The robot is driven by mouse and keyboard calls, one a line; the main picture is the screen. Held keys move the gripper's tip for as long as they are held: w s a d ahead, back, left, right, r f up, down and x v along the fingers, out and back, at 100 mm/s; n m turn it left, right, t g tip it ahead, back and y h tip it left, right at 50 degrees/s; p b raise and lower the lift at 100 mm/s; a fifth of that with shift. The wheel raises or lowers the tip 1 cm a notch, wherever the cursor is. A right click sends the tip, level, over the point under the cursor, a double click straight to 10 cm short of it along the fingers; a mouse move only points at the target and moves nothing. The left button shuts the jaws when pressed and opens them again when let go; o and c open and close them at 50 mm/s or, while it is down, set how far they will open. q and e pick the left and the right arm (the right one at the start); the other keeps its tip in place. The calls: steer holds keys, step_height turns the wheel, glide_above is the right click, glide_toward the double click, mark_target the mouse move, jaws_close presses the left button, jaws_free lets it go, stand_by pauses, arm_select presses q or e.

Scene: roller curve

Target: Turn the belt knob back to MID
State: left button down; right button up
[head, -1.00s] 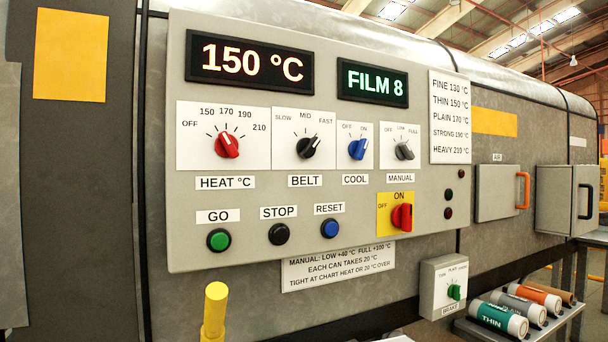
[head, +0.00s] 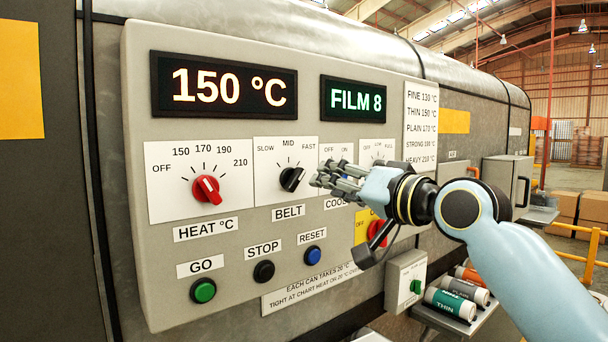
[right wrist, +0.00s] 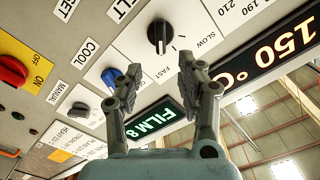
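The black belt knob (head: 291,179) sits on a white plate marked SLOW, MID and FAST, above the BELT label (head: 288,212). Its pointer leans to the upper right, toward FAST. The knob also shows in the right wrist view (right wrist: 159,36), with its pointer toward the FAST side. My right gripper (head: 338,178) is just right of the knob in the head view, in front of the COOL and MANUAL dials. In the right wrist view the two fingers (right wrist: 160,80) are spread, with nothing between them and the knob beyond, apart from them. My left gripper is not in view.
The red heat knob (head: 206,189) is left of the belt knob. The blue cool knob (right wrist: 111,78) is close to one finger. GO (head: 203,291), STOP (head: 263,271) and RESET (head: 313,256) buttons sit below. Displays read 150 °C (head: 225,86) and FILM 8 (head: 354,100).

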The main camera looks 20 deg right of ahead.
mark_target(300, 178)
steer(key=p+x, duration=0.1)
steer(key=x, duration=0.7)
steer(key=shift+a, duration=0.2)
jaws_close()
